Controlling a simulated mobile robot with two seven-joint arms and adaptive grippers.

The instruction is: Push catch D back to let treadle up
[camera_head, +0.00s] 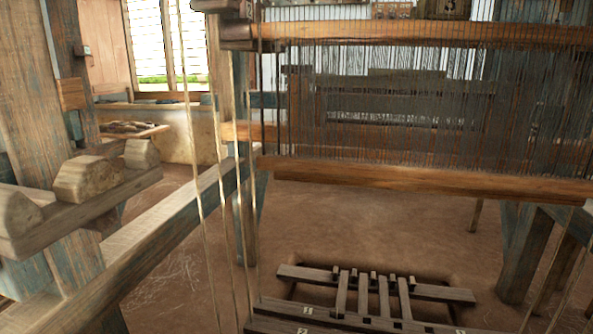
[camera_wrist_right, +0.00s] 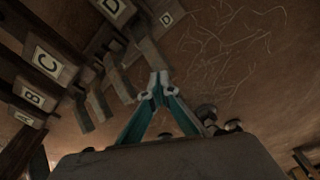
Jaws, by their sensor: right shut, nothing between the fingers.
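My right gripper (camera_wrist_right: 160,78) shows in the right wrist view with its teal fingers shut and nothing between the tips. I cannot tell which plate marks the catch. In the head view, several wooden treadles (camera_head: 382,292) lie low in the floor pit. My left gripper is not in view.
In the right wrist view, plates C (camera_wrist_right: 47,62) and B (camera_wrist_right: 32,97) are at the left, beside several dark bars. In the head view, the loom's heddle frame (camera_head: 420,178) spans above the treadles, and hanging cords (camera_head: 208,180) and a long beam (camera_head: 180,225) are at the left.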

